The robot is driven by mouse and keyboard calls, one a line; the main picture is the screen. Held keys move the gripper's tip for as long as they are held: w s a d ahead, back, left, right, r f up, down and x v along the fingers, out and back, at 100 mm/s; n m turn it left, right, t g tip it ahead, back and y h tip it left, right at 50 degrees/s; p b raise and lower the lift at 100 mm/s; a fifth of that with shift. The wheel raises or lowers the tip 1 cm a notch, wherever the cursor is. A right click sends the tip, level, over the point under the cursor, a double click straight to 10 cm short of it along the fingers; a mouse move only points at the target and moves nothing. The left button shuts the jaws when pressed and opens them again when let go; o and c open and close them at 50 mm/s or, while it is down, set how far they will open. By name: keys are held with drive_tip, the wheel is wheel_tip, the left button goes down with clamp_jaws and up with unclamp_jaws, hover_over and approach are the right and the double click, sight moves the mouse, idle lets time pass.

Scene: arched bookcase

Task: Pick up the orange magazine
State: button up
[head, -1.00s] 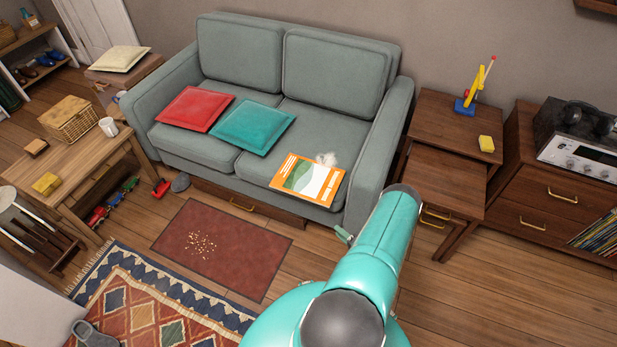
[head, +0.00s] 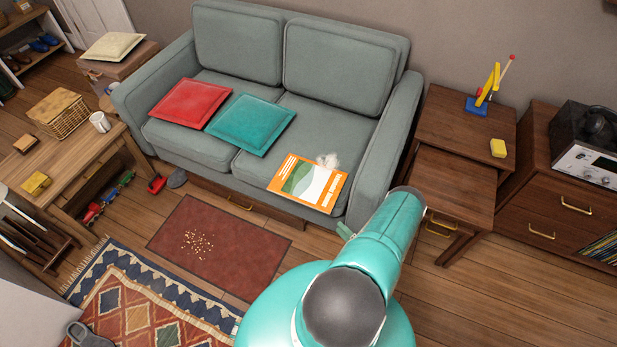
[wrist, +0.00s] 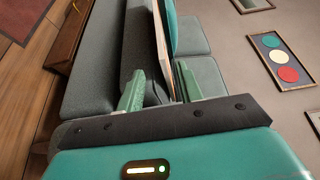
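The orange magazine (head: 308,184) lies flat on the front right of the grey sofa's (head: 335,121) seat, its cover orange with a green and white picture. In the wrist view, a thin pale orange edge (wrist: 161,38) beyond the fingers looks like the magazine seen edge-on. My gripper (wrist: 160,72) is open, its two green fingers apart with nothing held between them. In the head view my teal arm hides most of the gripper; only a small green tip (head: 345,232) shows, in front of the sofa and below the magazine in the picture.
A white fluffy thing (head: 328,160) touches the magazine's back edge. Teal (head: 250,124) and red (head: 191,103) cushions lie left of it. The sofa's right armrest (head: 385,150) and nested side tables (head: 455,185) stand to the right. A dark red mat (head: 215,250) lies in front.

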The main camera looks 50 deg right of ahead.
approach(318, 207)
drive_tip(key=w, duration=0.7)
drive_tip(key=w+d, duration=0.1)
drive_tip(key=w, duration=0.2)
drive_tip(key=shift+d+f, duration=0.1)
drive_tip(key=shift+f, duration=0.1)
clamp_jaws()
